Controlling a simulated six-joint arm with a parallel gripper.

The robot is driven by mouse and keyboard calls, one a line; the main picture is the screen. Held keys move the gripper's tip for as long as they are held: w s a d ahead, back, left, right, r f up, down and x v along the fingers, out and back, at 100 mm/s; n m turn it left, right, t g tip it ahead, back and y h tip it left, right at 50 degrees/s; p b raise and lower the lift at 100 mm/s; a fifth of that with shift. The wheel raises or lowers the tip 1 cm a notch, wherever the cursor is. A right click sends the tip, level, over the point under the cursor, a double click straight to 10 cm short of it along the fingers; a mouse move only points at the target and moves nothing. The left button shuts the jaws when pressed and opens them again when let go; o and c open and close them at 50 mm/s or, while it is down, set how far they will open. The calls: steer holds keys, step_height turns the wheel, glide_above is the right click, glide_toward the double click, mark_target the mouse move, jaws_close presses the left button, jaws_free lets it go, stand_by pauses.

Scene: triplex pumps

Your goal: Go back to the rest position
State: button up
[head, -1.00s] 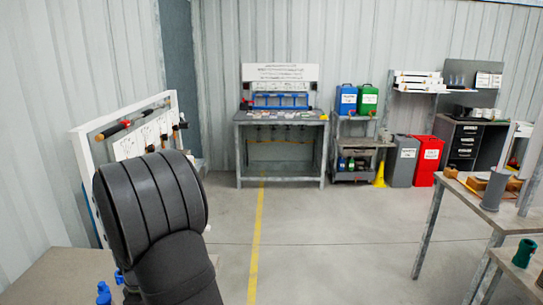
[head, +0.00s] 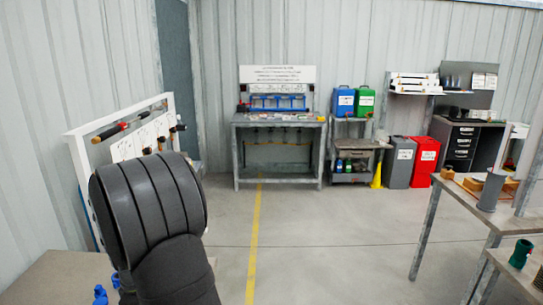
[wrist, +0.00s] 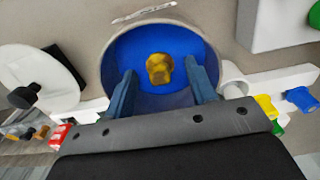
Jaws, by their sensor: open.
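In the wrist view, my gripper (wrist: 161,80) shows two blue-grey fingers standing apart with a gap between them. Nothing is clasped between them. A yellow-brown rounded piece (wrist: 159,68) shows in that gap, inside a round blue-lined dish or opening (wrist: 150,42) with a pale rim. I cannot tell how far the fingers are from the piece. In the head view my dark arm (head: 150,215) fills the lower left, and the gripper is not visible there.
In the head view, a workbench (head: 280,120) stands at the back, a table (head: 470,215) at the right. The middle floor is clear.

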step_height(320, 180, down, 3)
steer(key=shift+f, duration=0.1)
step_height(320, 180, up, 13)
step_height(320, 180, down, 12)
steer(key=r, duration=1)
steer(key=shift+w+a, duration=0.1)
steer(key=shift+a, duration=0.15)
steer(key=w+a+f, duration=0.1)
steer(key=a+f, duration=0.1)
steer(key=a, duration=1.7)
steer(key=f, duration=0.8)
steer(key=shift+w+d+f, duration=0.15)
steer(key=shift+d+f, duration=0.1)
steer(key=shift+f, duration=0.15)
steer(key=shift+d+r, duration=0.2)
steer(key=shift+r, duration=1.7)
